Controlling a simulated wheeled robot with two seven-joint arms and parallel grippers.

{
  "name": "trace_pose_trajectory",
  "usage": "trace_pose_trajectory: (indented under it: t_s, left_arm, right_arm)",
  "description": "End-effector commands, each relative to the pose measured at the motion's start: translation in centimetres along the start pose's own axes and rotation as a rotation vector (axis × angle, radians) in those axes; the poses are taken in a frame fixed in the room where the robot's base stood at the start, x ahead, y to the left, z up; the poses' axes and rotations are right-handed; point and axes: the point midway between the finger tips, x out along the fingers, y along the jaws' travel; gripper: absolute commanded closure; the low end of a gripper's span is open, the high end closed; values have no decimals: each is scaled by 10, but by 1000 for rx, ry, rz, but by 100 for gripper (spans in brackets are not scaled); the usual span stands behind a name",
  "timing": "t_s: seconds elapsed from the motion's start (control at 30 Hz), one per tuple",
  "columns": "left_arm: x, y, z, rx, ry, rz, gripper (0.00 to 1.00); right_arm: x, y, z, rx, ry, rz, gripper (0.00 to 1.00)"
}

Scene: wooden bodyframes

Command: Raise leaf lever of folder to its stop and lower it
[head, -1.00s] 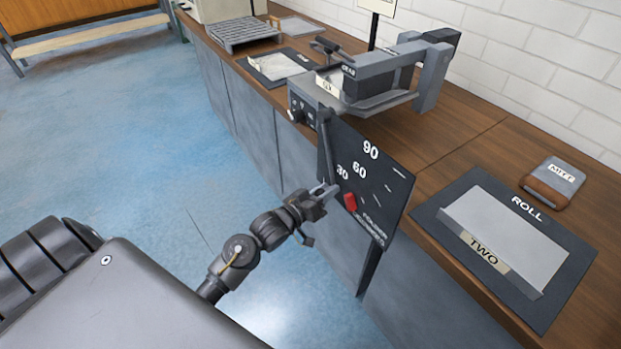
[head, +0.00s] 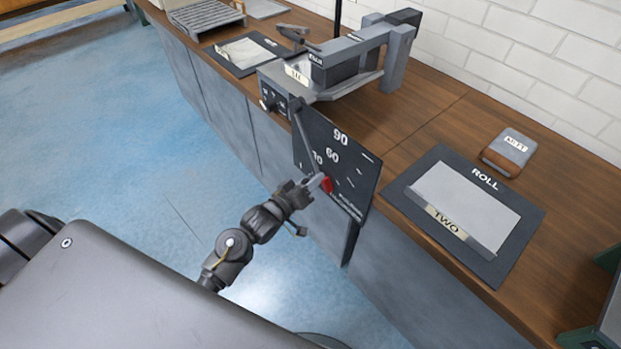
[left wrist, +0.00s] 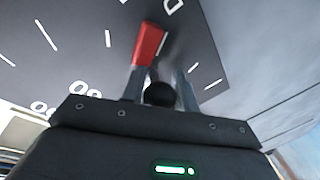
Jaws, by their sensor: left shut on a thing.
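The folder (head: 320,72) stands on the bench, with a dark dial plate (head: 350,160) marked 90 and 60 on its near side. Its grey leaf lever (head: 307,135) slopes down across the plate from a pivot near the top left. My left gripper (head: 317,184) is shut at the lever's lower end. In the left wrist view a round black knob (left wrist: 160,95) sits between the fingers. A red block (head: 327,184) lies right by the fingertips. It also shows in the left wrist view (left wrist: 150,45), but whether the lever touches it I cannot tell. My right gripper is out of view.
Right of the folder lie a dark ROLL mat (head: 518,215) with a plate labelled TWO, and a small grey and brown block (head: 510,150). Another mat (head: 222,60) and a slatted grey pallet (head: 205,17) are farther back. The blue floor left is clear.

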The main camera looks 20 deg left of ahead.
Motion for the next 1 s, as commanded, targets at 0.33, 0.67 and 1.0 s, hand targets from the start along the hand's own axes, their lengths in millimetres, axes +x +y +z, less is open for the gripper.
trace_pose_trajectory:
  t_s: [0.33, 0.67, 1.0]
  left_arm:
    - [0, 1, 1, -1, -1, 3, 64]
    - [0, 0, 0, 0, 0, 1, 49]
    - [-39, -1, 1, 0, -2, -2, 49]
  right_arm:
    - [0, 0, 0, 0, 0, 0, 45]
    - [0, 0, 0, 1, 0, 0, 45]
    - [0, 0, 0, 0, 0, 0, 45]
